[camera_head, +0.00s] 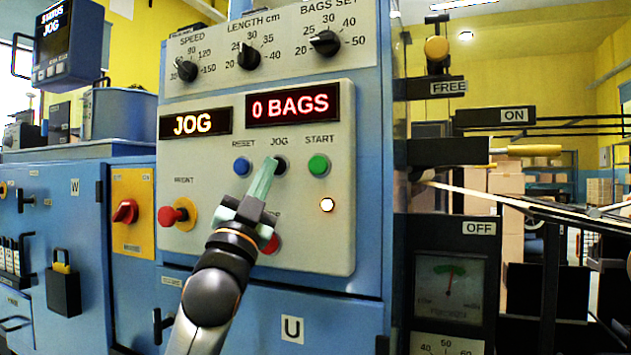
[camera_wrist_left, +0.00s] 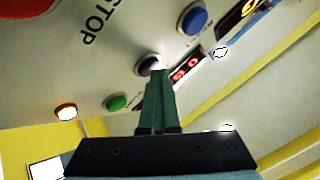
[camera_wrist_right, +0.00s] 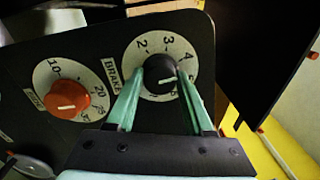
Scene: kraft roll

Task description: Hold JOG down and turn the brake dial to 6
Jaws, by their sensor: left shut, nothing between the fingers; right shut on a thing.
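The dark JOG button (camera_head: 280,163) is on the grey control panel. My left gripper (camera_head: 270,166) is shut and empty, its fingertips at the button. The button also shows behind the fingertips in the left wrist view (camera_wrist_left: 147,63). The display (camera_head: 195,124) reads JOG. In the right wrist view, my right gripper (camera_wrist_right: 160,76) is shut on the black knob of the brake dial (camera_wrist_right: 158,69). Numbers 2, 3 and 4 are readable on its white scale. The white mark on the knob points right; the number there is hidden by a finger.
A blue RESET button (camera_head: 242,166) and a green START button (camera_head: 318,165) flank JOG. A red button (camera_head: 270,243) is below, partly behind my left gripper. An orange dial (camera_wrist_right: 67,93) is left of the brake dial. The counter (camera_head: 292,105) reads 0 BAGS.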

